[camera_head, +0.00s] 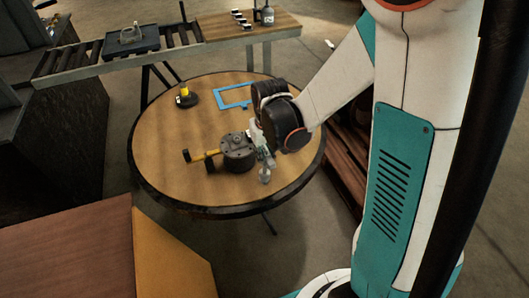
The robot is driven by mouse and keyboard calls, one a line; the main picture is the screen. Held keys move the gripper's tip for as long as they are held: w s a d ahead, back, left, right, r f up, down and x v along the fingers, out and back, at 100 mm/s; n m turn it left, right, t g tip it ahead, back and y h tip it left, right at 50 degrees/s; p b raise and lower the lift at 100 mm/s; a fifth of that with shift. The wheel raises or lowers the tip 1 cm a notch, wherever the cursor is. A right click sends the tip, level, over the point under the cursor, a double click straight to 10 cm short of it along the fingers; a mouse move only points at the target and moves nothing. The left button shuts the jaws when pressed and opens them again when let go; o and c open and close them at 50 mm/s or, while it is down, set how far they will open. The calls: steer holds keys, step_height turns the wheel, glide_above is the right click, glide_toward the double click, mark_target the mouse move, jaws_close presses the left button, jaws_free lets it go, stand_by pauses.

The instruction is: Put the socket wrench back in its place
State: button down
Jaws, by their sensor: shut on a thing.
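My gripper (264,156) is low over the right part of the round wooden table (165,150), beside a dark round metal part (238,153). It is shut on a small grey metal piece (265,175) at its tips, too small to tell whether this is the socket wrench. A yellow bar with dark ends (203,155) sticks out to the left of the round part. A blue rectangular outline (236,97) lies on the table behind my wrist, its right part hidden. I cannot clearly pick out a socket wrench elsewhere.
A yellow and black upright item (185,96) stands at the table's back left. A roller conveyor (178,36) with a dark tray (130,45) and a bench (250,26) stand behind. The table's front left is clear. A brown surface (75,255) is at the lower left.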

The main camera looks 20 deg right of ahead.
steer(key=shift+f, duration=0.15)
steer(key=shift+f+b, duration=1)
steer(key=shift+f, duration=0.05)
steer(key=c, duration=0.9)
jaws_free()
steer(key=shift+r, duration=0.1)
step_height(320, 180, up, 9)
steer(key=p, duration=0.7)
steer(key=shift+r, duration=0.1)
